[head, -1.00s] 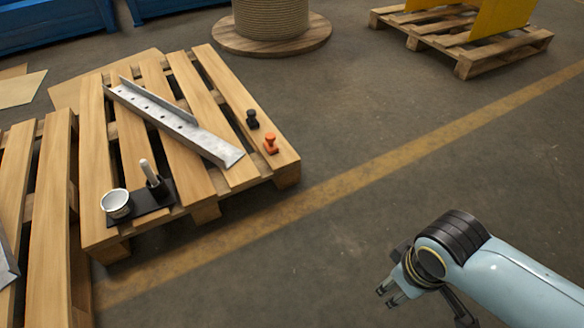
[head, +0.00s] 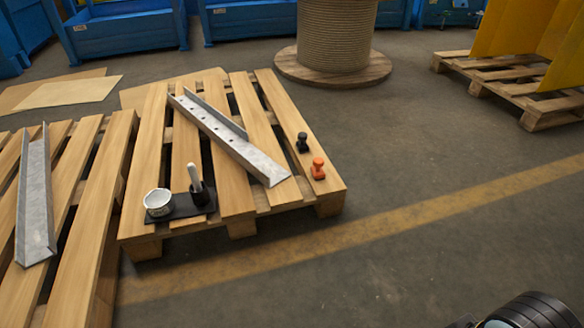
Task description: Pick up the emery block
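I cannot tell for sure which thing is the emery block. A small orange knob-shaped piece (head: 318,169) stands near the right edge of the middle pallet (head: 235,190). A similar black piece (head: 303,142) stands just behind it. Both stand free, with no gripper near them. Part of my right arm shows at the bottom right corner, far from the pallet; its gripper fingers are not visible. My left gripper is out of view.
A steel angle bar (head: 228,135) lies across the middle pallet. At its front left, a dark tray (head: 182,208) bears a white bowl (head: 158,203) and a black cup (head: 201,194) with a pale handle. Another angle bar (head: 35,200) lies on the left pallet.

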